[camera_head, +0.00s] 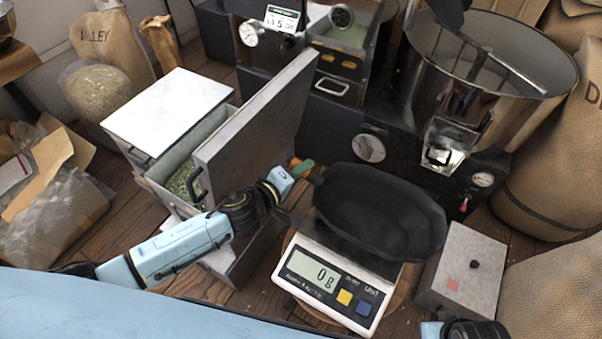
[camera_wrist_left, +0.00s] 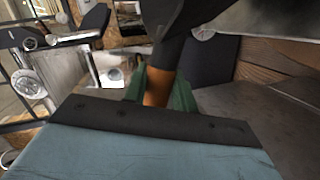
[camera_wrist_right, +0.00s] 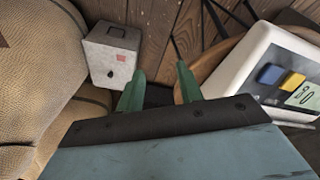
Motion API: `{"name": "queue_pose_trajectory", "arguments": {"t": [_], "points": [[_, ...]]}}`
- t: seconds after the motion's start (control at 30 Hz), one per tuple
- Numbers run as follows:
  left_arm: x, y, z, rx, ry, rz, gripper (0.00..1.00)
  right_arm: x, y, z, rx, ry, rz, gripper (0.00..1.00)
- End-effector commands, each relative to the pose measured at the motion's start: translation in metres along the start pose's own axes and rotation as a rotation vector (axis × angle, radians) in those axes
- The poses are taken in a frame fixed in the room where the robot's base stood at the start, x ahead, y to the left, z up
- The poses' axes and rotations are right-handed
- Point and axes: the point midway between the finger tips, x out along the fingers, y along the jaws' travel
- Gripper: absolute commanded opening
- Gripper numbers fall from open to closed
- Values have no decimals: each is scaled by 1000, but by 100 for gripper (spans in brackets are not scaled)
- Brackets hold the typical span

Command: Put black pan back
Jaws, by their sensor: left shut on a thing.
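The black pan (camera_head: 380,210) is over the back part of the white digital scale (camera_head: 330,285), which reads 0 g. I cannot tell whether the pan touches the scale. My left gripper (camera_head: 300,169) is shut on the pan's handle, on the pan's left side. In the left wrist view the green fingers (camera_wrist_left: 160,90) close around the orange-brown handle (camera_wrist_left: 157,88), with the dark pan beyond. In the right wrist view my right gripper (camera_wrist_right: 158,90) is open and empty, pointing toward the floor, with the scale (camera_wrist_right: 270,60) to its right.
A grey box with a black knob (camera_head: 463,270) stands right of the scale. An open drawer of green beans (camera_head: 190,175) and an upright grey panel (camera_head: 255,130) are to the left. The roaster drum (camera_head: 490,60) is behind. Sacks (camera_head: 550,150) crowd the right.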

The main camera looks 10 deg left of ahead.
Motion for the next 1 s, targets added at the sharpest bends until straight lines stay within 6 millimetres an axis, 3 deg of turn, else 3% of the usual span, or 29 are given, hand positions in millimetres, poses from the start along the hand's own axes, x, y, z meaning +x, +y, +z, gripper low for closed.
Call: {"name": "queue_pose_trajectory", "arguments": {"t": [0.27,0.3,0.43,0.77,0.87,1.0], "points": [[0,1,0,-4,0,4,0,-2,0,0,0,1,-1,36],[0,0,0,0,0,0,32,-2,0,0,0,1,-1,36],[0,0,0,0,0,1,49,-2,0,0,0,1,-1,36],[-2,0,0,-1,0,0,49,-2,-1,-1,0,2,-1,36],[-10,0,1,-4,-1,0,49,-1,0,0,0,2,-1,36],[-34,1,0,-3,-1,-2,49,17,8,9,-4,-17,13,36]]}}
